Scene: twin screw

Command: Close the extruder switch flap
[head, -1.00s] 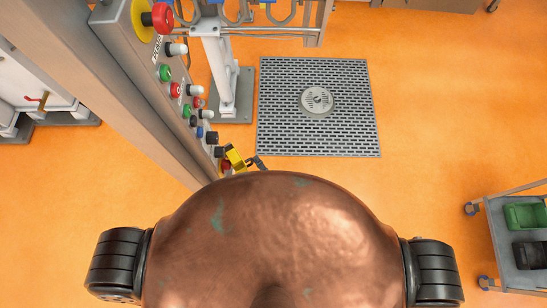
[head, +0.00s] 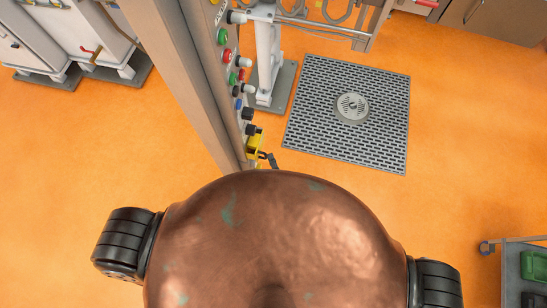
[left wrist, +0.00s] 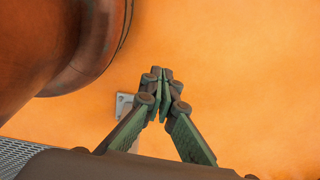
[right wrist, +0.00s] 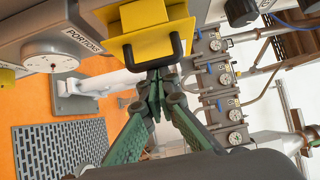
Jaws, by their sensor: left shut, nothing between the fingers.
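The extruder switch box with its yellow flap (right wrist: 118,20) fills the top of the right wrist view, with a black U-shaped handle (right wrist: 153,64). In the head view the yellow part (head: 254,143) is at the lower end of the button panel. My right gripper (right wrist: 161,76) is shut, its tips at the handle's crossbar; I cannot tell whether they touch it. In the head view its dark tip (head: 270,159) shows beside the yellow part, the rest hidden by my body. My left gripper (left wrist: 162,74) is shut and empty above the orange floor, out of sight in the head view.
The panel carries several buttons and knobs, including a green button (head: 222,36). A dial (right wrist: 52,54) marked PORTIONS is left of the flap. A perforated floor grate (head: 330,140) lies beyond. A cart (head: 520,265) stands at the right. Open orange floor surrounds my body.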

